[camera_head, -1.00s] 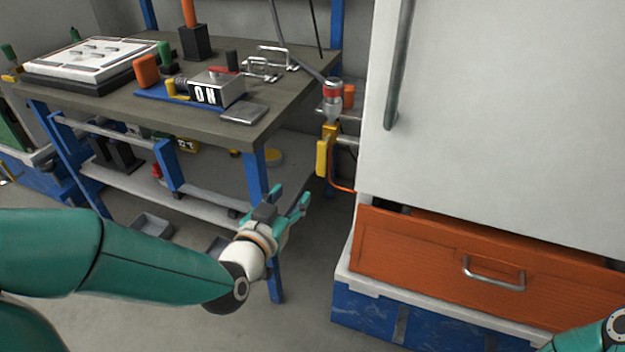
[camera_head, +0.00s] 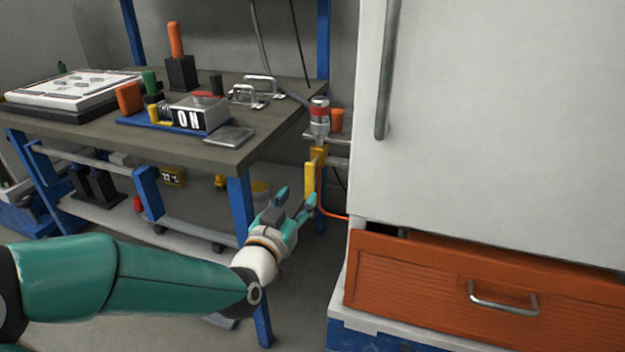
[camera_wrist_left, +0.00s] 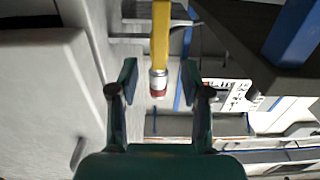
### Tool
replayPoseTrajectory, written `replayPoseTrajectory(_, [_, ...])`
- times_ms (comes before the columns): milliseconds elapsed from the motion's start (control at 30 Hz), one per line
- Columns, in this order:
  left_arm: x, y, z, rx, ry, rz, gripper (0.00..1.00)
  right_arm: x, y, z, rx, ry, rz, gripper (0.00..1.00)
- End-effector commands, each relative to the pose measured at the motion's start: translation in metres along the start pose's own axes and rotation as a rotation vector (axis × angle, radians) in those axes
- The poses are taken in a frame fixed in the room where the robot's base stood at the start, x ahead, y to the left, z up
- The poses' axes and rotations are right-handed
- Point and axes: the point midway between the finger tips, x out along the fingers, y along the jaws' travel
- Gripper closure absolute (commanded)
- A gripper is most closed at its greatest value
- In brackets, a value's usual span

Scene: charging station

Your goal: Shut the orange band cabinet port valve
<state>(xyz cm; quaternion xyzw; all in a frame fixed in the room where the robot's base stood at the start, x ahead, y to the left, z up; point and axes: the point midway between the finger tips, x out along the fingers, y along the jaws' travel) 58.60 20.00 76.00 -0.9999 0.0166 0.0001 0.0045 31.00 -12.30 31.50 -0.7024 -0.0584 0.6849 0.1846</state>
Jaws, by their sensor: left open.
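The port valve (camera_head: 319,122) is at the left side of the white cabinet (camera_head: 500,120), with a clear-and-grey body and a red-orange band. Its yellow lever (camera_head: 310,180) hangs down below it. My left gripper (camera_head: 296,200) is open, with its fingertips close to the lever's lower end. In the left wrist view the yellow lever (camera_wrist_left: 160,35) lies ahead between my two spread fingers (camera_wrist_left: 160,78), with a metal and red end towards me. I cannot tell whether a finger touches it. My right gripper is not in view.
A workbench (camera_head: 80,130) stands left of the valve, its blue leg (camera_head: 245,230) close to my left forearm. An orange part (camera_head: 337,120) sits behind the valve. An orange drawer (camera_head: 440,285) with a metal handle is under the cabinet door. An orange hose (camera_head: 335,214) runs below the lever.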

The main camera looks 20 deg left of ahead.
Motion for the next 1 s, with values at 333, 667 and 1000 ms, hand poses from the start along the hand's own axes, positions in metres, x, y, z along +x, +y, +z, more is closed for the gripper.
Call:
replayPoseTrajectory(333, [0.065,0.0,0.001,0.001,0.0,-0.001,0.52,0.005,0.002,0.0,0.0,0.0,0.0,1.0])
replayPoseTrajectory(667, [0.082,-0.001,0.0,0.0,0.0,-0.001,0.52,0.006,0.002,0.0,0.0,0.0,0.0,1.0])
replayPoseTrajectory(1000, [0.081,-0.001,0.0,0.0,0.0,0.0,0.79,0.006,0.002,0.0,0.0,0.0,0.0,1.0])
